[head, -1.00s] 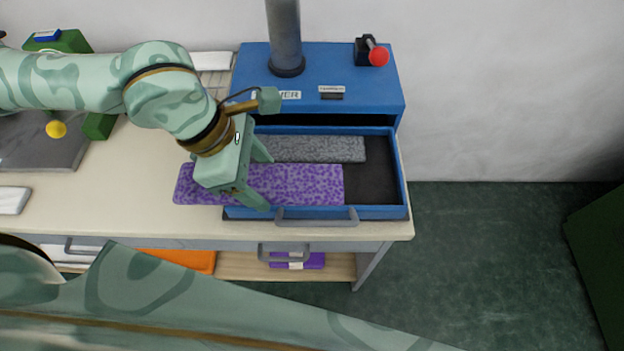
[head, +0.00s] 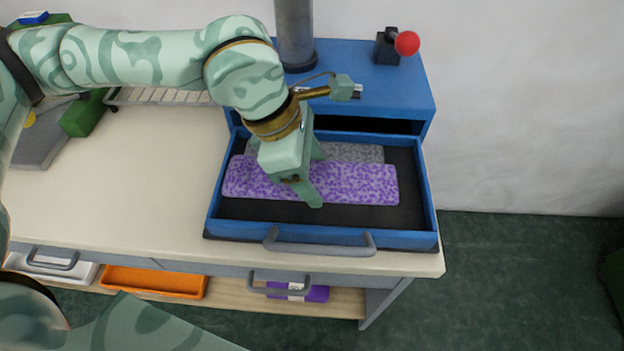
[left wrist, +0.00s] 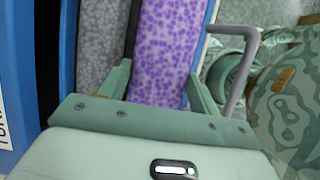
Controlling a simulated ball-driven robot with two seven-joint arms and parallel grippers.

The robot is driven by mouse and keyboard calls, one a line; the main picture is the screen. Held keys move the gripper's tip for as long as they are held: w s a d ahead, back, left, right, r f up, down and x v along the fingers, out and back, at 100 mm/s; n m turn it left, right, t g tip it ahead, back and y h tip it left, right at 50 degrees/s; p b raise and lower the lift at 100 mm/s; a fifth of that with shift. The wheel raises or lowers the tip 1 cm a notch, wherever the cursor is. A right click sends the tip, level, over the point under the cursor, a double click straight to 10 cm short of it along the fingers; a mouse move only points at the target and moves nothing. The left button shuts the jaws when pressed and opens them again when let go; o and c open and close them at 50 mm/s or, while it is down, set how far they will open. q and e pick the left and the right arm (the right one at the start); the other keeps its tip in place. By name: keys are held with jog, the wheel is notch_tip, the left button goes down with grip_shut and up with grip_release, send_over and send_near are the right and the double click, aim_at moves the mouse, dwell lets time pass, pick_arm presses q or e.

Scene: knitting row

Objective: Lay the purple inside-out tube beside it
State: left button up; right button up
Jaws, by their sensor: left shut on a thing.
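The purple speckled tube (head: 350,184) is a flat strip inside the outline of the open blue drawer (head: 428,215). My left gripper (head: 314,180) is shut on it near its middle. The grey speckled tube (head: 345,153) lies behind it in the drawer, partly hidden by my gripper and the purple tube. In the left wrist view the purple tube (left wrist: 168,50) runs between my fingers, with the grey tube (left wrist: 100,40) beside it on the left. I cannot tell whether the purple tube touches the drawer floor. My right gripper is not in view.
The blue machine (head: 370,90) stands behind the drawer, with a red-knobbed lever (head: 406,43) and a grey column (head: 295,35). The drawer handle (head: 320,245) faces front. Dark drawer floor shows in front of the purple tube. An orange tray (head: 153,282) sits below.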

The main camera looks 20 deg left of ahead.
pick_arm(q)
notch_tip(320, 180, down, 3)
jog(key=shift+r+b, duration=0.1)
jog(key=shift+b, duration=0.2)
jog(key=shift+r, duration=0.1)
jog(key=shift+s, duration=0.1)
